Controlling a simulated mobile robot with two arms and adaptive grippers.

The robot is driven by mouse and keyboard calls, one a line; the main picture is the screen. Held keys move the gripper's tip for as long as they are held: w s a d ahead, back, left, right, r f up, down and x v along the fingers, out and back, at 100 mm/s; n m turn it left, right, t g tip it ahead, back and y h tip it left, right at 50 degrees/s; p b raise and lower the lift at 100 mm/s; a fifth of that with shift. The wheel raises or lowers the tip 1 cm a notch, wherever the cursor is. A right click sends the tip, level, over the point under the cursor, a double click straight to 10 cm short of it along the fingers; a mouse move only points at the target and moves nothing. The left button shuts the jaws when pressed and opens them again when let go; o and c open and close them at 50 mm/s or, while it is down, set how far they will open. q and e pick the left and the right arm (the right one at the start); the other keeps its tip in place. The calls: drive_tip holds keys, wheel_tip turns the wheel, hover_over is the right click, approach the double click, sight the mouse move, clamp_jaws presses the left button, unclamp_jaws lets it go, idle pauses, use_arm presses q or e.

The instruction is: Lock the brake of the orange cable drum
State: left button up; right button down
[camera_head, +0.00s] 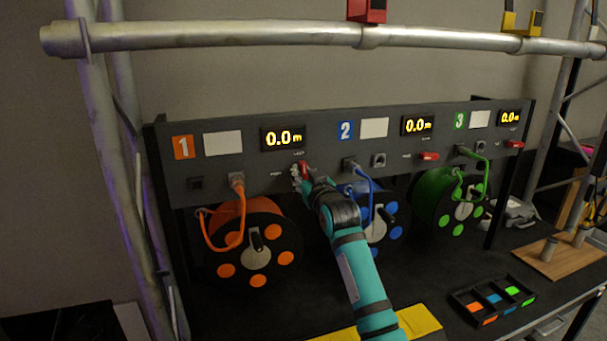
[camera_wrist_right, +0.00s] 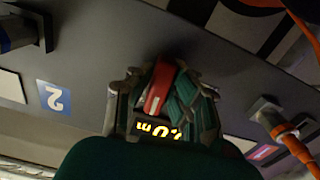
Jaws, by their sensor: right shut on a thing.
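The orange cable drum (camera_head: 270,262) hangs below the panel section marked 1, its orange cable (camera_head: 238,212) running up to a socket. Its red brake lever (camera_head: 304,167) is on the panel below the first display. My right gripper (camera_head: 301,174) is shut on this lever; in the wrist view the red lever (camera_wrist_right: 158,86) shows between the fingers (camera_wrist_right: 165,95). The lever appears raised, unlike the flat-lying levers of the other drums, but the fingers hide part of it. My left gripper is not in view.
The blue drum (camera_head: 383,222) and green drum (camera_head: 447,197) hang to the right, with red levers (camera_head: 428,156) and (camera_head: 514,144) above. A metal truss tube (camera_head: 220,37) crosses above the panel. A tray of coloured tabs (camera_head: 492,300) lies on the dark table.

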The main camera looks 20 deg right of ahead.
drive_tip(key=shift+f+m, duration=0.2)
drive_tip(key=shift+m, duration=0.4)
drive_tip(key=c, duration=1.2)
unclamp_jaws()
drive_tip(key=shift+r, duration=0.1)
drive_tip(key=shift+c, duration=0.2)
drive_tip(key=s, duration=1.2)
drive_tip(key=shift+d, duration=0.25)
